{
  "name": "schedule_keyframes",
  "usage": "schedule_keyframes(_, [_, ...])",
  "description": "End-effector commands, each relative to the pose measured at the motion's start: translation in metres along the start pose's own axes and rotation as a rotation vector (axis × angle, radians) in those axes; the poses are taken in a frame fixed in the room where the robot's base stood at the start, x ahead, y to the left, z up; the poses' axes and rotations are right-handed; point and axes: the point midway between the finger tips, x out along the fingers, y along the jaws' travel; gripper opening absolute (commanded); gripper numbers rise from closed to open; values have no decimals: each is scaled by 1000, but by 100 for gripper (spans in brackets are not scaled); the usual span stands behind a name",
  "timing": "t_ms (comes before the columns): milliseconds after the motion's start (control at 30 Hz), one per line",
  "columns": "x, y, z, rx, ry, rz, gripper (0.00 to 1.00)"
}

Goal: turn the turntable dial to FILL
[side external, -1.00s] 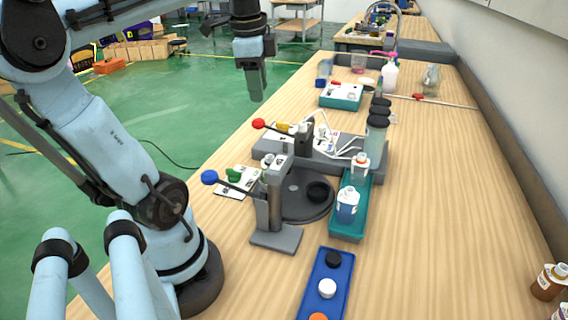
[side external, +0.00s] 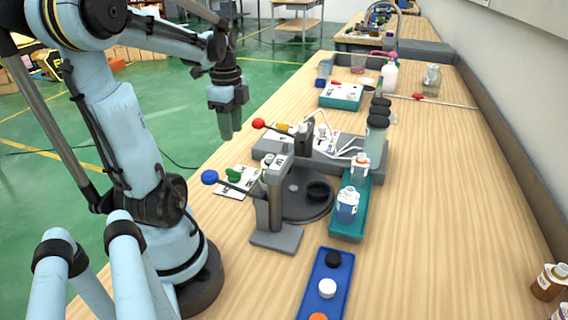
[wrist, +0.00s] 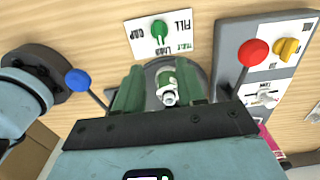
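The turntable dial is a green knob (side external: 233,175) on a white label plate (side external: 223,190), left of the dark round turntable (side external: 300,207). In the wrist view the green knob (wrist: 159,31) sits near the top, with FILL lettering to its right on the plate (wrist: 179,36); its pointing direction is too small to tell.
A blue-ball lever (side external: 210,177) and a red-ball lever (side external: 259,124) stick out on either side of the dial. A yellow knob (wrist: 287,48) is on the grey station. A teal tray (side external: 347,227) with bottles and a blue tray (side external: 327,283) stand to the right.

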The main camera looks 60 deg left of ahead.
Motion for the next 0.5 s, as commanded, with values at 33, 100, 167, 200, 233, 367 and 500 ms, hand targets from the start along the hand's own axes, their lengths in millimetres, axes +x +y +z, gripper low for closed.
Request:
schedule_keyframes(33, [3,0,0,0,0,0,39])
schedule_keyframes(100, [8,0,0,0,0,0,39])
schedule_keyframes(167, [13,0,0,0,0,0,39])
schedule_keyframes(200, [18,0,0,0,0,0,39])
schedule_keyframes(233, [22,0,0,0,0,0,39])
schedule_keyframes(367, [39,-1,0,0,0,-1,39])
schedule_keyframes(500, [58,-1,0,0,0,-1,39])
